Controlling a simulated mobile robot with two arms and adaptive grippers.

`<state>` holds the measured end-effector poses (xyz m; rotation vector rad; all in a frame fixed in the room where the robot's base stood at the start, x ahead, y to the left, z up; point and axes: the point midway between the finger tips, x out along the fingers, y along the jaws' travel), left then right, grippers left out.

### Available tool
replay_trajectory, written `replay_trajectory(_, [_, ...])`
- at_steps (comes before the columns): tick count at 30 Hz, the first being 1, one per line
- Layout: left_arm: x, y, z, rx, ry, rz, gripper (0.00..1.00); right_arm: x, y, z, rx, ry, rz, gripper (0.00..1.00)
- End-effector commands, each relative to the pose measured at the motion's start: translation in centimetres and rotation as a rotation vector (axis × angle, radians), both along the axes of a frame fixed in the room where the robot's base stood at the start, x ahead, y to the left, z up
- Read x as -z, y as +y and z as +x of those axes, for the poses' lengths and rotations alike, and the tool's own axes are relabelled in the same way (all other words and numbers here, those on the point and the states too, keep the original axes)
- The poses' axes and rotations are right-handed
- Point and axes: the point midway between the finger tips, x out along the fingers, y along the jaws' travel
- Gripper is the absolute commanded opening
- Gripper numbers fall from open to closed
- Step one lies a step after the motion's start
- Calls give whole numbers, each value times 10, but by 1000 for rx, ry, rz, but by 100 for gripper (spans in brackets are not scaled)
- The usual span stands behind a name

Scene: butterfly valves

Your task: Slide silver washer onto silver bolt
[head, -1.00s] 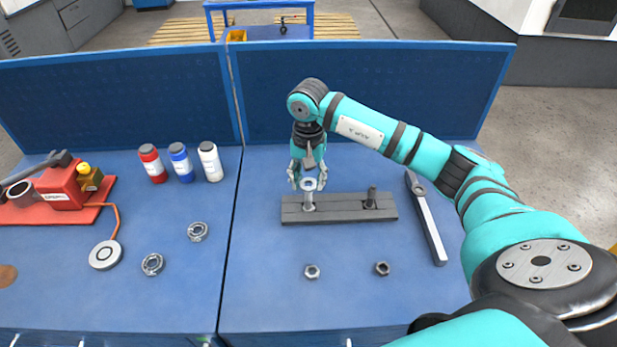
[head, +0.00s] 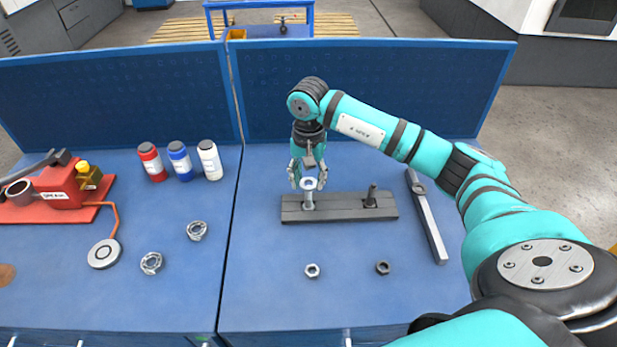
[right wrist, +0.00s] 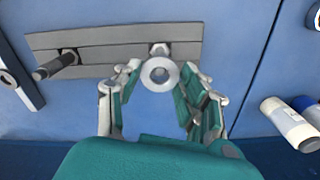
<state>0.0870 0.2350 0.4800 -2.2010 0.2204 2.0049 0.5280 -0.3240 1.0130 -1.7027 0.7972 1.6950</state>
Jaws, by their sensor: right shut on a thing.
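The silver washer (head: 309,184) is a flat pale ring at the top of the silver bolt (head: 308,200). The bolt stands upright in the left part of the grey bar (head: 338,207). My right gripper (head: 308,181) points down over the bolt and is shut on the washer. In the right wrist view, the washer (right wrist: 160,74) sits between the fingertips, with the bolt's base (right wrist: 159,49) showing just behind it. The washer hides most of the bolt there. I cannot tell whether the bolt tip is inside the washer's hole. My left gripper is out of view.
A dark bolt (head: 371,196) stands to the right on the bar. A silver nut (head: 312,270) and dark nut (head: 383,267) lie in front. A long grey tool (head: 427,220) lies at right. Three bottles (head: 180,161) and two metal rings (head: 151,263) are at left.

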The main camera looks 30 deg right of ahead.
Motion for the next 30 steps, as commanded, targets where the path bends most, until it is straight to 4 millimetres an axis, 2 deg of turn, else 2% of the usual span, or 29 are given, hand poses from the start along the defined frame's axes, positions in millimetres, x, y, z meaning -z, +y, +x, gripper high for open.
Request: replay_trajectory(30, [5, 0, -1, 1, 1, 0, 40, 0, 0, 0, 0, -1, 0, 8])
